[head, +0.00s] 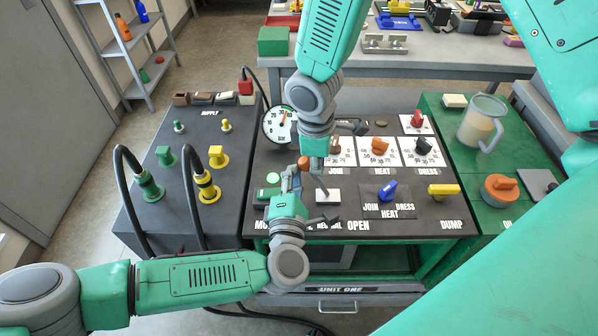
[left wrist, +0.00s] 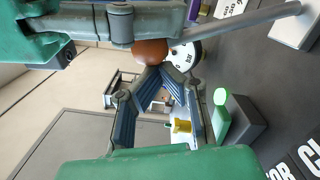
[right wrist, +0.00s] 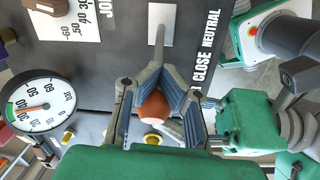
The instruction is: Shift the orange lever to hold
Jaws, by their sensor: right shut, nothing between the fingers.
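A lever with an orange ball knob (head: 304,163) stands on the cart panel, its grey rod running to a white base plate (head: 321,196). The knob also shows in the left wrist view (left wrist: 150,51) and the right wrist view (right wrist: 153,107). My right gripper (head: 317,165) comes down from above beside the knob, its fingers shut. In its wrist view the knob appears framed by the fingers. My left gripper (head: 291,180) is just below and left of the knob, fingertips together. I cannot read a hold label.
A blue lever (head: 388,190) and a yellow lever (head: 443,190) stand right of the grippers. Orange (head: 380,147) and black knobs sit behind. A pressure gauge (head: 279,125) is at the left. Black hoses (head: 190,180) rise from the supply box. A clear jug (head: 481,125) stands far right.

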